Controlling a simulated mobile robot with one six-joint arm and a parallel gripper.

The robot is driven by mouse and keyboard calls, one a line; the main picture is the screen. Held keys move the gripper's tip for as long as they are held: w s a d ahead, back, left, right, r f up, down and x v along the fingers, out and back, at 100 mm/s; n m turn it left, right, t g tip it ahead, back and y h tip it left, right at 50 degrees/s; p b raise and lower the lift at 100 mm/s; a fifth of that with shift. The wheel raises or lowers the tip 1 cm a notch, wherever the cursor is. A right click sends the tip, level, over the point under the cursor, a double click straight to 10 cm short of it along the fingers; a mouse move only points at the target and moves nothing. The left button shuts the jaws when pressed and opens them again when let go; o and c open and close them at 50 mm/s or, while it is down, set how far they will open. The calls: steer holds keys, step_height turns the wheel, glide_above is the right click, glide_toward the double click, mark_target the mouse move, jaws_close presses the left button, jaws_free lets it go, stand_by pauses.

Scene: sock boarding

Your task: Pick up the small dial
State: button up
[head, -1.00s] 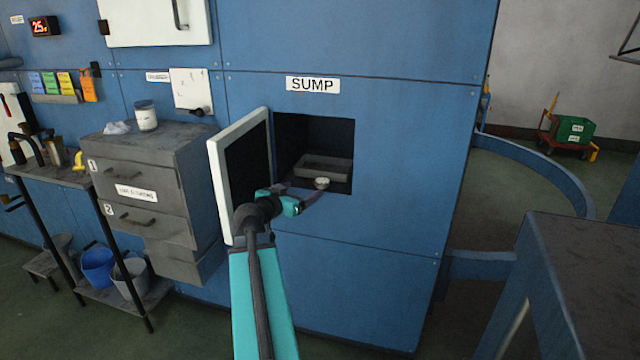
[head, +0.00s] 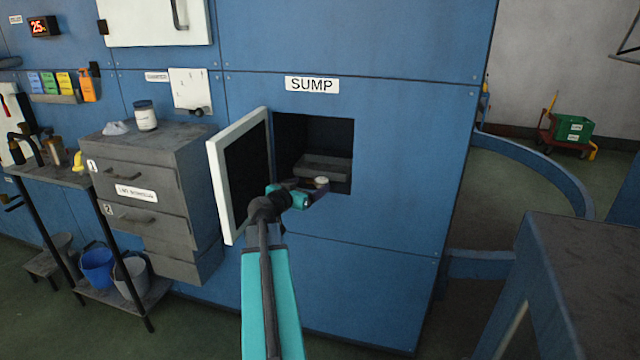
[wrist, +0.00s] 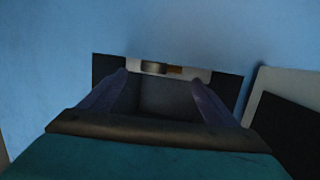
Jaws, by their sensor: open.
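A small round piece with a pale top, which looks like the small dial (head: 321,182), sits at the front of the opening under the SUMP sign in the head view. My gripper (head: 309,188) is open at the lower front of this opening, with its fingers close around or beside the piece; I cannot tell which. In the wrist view my gripper (wrist: 160,77) shows two spread fingers with nothing held between them. A small grey cylinder, probably the dial (wrist: 153,68), shows beyond them against a pale strip, beside a small brown-orange patch.
The white-framed door (head: 239,175) stands open just left of the opening; it also shows at right in the wrist view (wrist: 285,100). A grey tray (head: 325,166) lies inside the opening. A grey drawer cabinet (head: 150,185) stands further left. The blue wall (head: 400,150) surrounds the opening.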

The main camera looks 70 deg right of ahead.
mark_target(317, 180)
steer(key=shift+p+x, duration=0.35)
steer(key=shift+x, duration=2.2)
steer(key=shift+r, duration=0.15)
steer(key=c, duration=1.1)
steer(key=shift+r, duration=0.15)
steer(key=shift+w+r, duration=0.1)
steer(key=shift+r, duration=1.5)
steer(key=a+b, duration=0.1)
steer(key=a, duration=0.3)
steer(key=a+b, duration=0.2)
steer(key=a, duration=0.2)
steer(key=s+a+b, duration=0.1)
steer(key=a, duration=0.3)
steer(key=shift+s+f, duration=0.1)
